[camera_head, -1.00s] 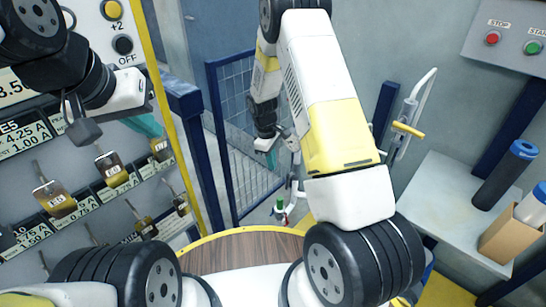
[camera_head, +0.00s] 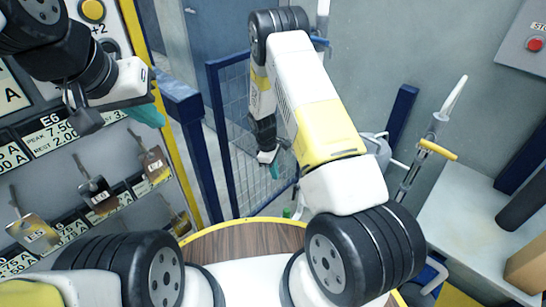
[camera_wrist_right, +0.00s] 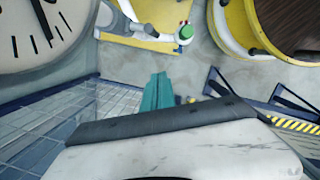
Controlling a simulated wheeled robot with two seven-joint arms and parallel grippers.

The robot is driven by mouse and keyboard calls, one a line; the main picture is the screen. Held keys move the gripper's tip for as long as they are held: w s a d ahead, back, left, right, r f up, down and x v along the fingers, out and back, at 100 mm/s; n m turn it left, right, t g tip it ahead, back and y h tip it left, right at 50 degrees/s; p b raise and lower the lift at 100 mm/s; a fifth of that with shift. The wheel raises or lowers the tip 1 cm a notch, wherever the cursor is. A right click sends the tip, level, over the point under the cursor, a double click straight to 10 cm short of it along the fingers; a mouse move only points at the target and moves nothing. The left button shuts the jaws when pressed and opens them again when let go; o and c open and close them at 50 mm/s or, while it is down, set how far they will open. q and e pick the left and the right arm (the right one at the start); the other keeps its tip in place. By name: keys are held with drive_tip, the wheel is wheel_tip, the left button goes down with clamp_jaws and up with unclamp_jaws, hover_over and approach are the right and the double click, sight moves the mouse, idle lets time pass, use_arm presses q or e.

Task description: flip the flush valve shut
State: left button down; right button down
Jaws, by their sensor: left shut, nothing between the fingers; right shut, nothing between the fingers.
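A yellow lever handle (camera_head: 438,150) lies slightly slanted across an upright metal pipe (camera_head: 411,180) at the right of the head view. A blue lever handle (camera_head: 318,41) shows near the top, partly behind my right arm. No label tells which is the flush valve. My right gripper (camera_head: 274,170) hangs in front of the mesh fence, left of the yellow lever and well apart from it. Its teal fingers are closed together and empty, also in the right wrist view (camera_wrist_right: 157,92). My left gripper (camera_head: 148,113) is shut and empty beside the panel at the left.
A panel with hanging tags (camera_head: 98,192) fills the left. A blue mesh fence (camera_head: 240,125) stands behind my right gripper. A round wooden top with a yellow rim (camera_head: 240,238) is below. A grey bench (camera_head: 460,230) is at right. A dial (camera_wrist_right: 40,35) is close in the wrist view.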

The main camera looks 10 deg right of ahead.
sight(294, 193)
drive_tip(key=s+d+f, duration=0.2)
drive_tip(key=d+f, duration=0.3)
drive_tip(key=f, duration=0.3)
drive_tip(key=shift+s, duration=0.15)
drive_tip(key=shift+s, duration=0.1)
